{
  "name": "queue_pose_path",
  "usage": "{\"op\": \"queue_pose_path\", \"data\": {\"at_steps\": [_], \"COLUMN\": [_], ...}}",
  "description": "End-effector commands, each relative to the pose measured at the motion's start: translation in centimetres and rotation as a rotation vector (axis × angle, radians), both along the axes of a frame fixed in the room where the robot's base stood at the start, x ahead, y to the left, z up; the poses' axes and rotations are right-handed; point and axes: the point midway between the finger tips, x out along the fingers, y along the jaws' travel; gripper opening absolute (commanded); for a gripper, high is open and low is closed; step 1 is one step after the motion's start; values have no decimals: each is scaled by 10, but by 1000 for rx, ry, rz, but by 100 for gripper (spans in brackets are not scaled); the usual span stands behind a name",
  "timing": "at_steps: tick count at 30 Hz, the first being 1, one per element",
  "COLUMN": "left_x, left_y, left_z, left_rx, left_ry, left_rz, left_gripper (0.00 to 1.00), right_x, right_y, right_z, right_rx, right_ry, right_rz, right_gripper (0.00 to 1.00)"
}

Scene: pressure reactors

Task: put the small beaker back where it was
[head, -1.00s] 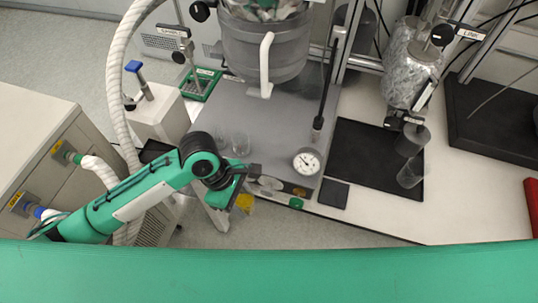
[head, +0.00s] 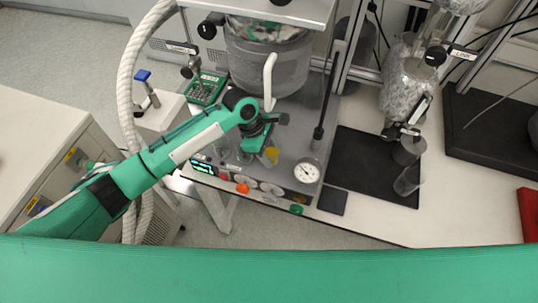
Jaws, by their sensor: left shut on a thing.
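My left gripper (head: 263,142) is over the grey bench plate (head: 318,108), in front of the large vessel. It is shut on a small beaker (head: 271,156) with yellow contents, which shows just below the fingers. Whether the beaker touches the plate cannot be told. A clear glass beaker (head: 244,156) stands just left of the held one, partly hidden by my arm. Another clear glass (head: 222,149) is mostly hidden behind the arm. My right gripper is not in view.
A large grey vessel (head: 268,62) with a white pipe (head: 269,82) hangs behind the gripper. A round gauge (head: 307,172) is right of the beaker. A green-framed rack (head: 205,88) is behind left.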

Motion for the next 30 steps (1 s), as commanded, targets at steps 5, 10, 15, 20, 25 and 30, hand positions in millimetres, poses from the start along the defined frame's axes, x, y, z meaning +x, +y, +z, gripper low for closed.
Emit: {"op": "queue_pose_path", "data": {"at_steps": [5,10,15,20,25,30], "left_x": [3,2,2,2,2,2], "left_y": [0,0,0,-1,0,0], "left_z": [-10,-31,-36,-36,-38,-38], "left_rx": [2,1,0,0,0,1], "left_ry": [3,1,0,0,0,0], "left_rz": [2,1,0,0,1,1], "left_gripper": [13,13,13,13,63,63], "right_x": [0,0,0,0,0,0], "right_y": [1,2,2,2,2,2], "right_z": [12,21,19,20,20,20], "right_rx": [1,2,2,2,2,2], "right_ry": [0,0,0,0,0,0], "right_rz": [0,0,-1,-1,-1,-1], "right_gripper": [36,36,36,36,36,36]}}
